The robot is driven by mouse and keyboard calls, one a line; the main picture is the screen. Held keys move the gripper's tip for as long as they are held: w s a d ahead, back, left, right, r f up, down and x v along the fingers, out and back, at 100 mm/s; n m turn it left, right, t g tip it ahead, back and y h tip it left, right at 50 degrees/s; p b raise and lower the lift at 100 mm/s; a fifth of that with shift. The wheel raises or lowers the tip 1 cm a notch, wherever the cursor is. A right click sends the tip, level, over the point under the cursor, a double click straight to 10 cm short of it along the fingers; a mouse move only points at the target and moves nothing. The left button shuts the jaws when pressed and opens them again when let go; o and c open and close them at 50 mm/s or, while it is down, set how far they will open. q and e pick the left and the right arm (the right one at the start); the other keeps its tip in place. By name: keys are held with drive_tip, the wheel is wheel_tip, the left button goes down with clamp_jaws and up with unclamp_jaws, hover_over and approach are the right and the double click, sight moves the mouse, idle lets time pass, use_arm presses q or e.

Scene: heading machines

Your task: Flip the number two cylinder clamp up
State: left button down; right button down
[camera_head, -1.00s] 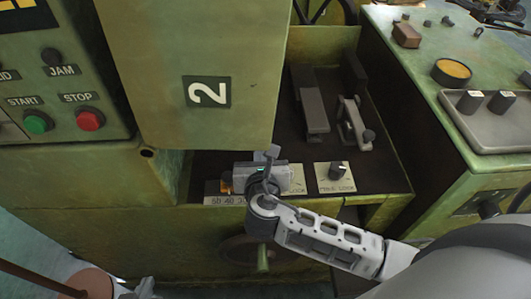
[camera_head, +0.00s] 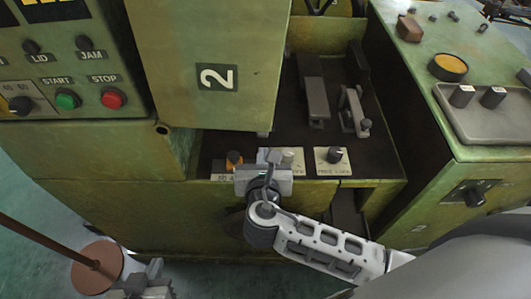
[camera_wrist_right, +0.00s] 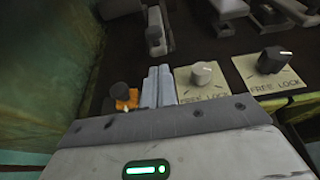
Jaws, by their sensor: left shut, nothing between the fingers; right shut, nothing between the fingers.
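The number 2 housing (camera_head: 170,70) overhangs a dark recess on the green machine. Grey metal clamp levers lie in this recess: a broad one (camera_head: 316,97) and a narrower one (camera_head: 352,112). A small grey part (camera_head: 264,133) shows just below the housing edge; more may be hidden. I cannot tell which is the number two clamp. My right gripper (camera_head: 268,158) is shut and empty at the recess's front edge, apart from the levers. Its closed fingers (camera_wrist_right: 158,84) show in the wrist view beside an orange-based knob. My left gripper (camera_head: 146,284) is shut and empty, low at left.
An orange-based knob (camera_wrist_right: 124,98) and two FREE LOCK knobs, one near (camera_wrist_right: 205,75) and one farther right (camera_wrist_right: 272,60), line the front ledge. Start (camera_head: 67,99) and stop (camera_head: 113,98) buttons are at left. A green console (camera_head: 440,110) stands at right.

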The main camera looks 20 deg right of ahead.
use_arm(q)
drive_tip(key=shift+w, duration=0.1)
use_arm(e)
drive_tip(key=shift+s+d+f+m, duration=0.15)
drive_tip(key=shift+f+m, duration=0.15)
drive_tip(key=shift+m, duration=0.2)
drive_tip(key=s+f+m+g, duration=0.1)
drive_tip(key=f+m, duration=0.1)
drive_tip(key=m, duration=0.1)
drive_tip(key=s+m+g+y, duration=0.1)
drive_tip(key=m, duration=0.1)
drive_tip(key=shift+s+d+f+g, duration=0.25)
drive_tip(key=shift+s+f+g, duration=0.05)
drive_tip(key=shift+s+f, duration=0.1)
use_arm(q)
drive_tip(key=shift+a+f, duration=0.2)
drive_tip(key=shift+f, duration=0.3)
drive_tip(key=shift+a+f, duration=0.2)
drive_tip(key=shift+f, duration=0.3)
use_arm(e)
drive_tip(key=s+f+m+y, duration=0.3)
drive_tip(key=s+m, duration=0.2)
drive_tip(key=m, duration=0.6)
drive_tip(key=s+f+m+y, duration=0.3)
drive_tip(key=s+m, duration=0.2)
drive_tip(key=m, duration=0.7)
drive_tip(key=shift+s+d+f+m+g, duration=0.15)
drive_tip(key=shift+d+f+m+g, duration=0.15)
drive_tip(key=shift+d+g, duration=0.15)
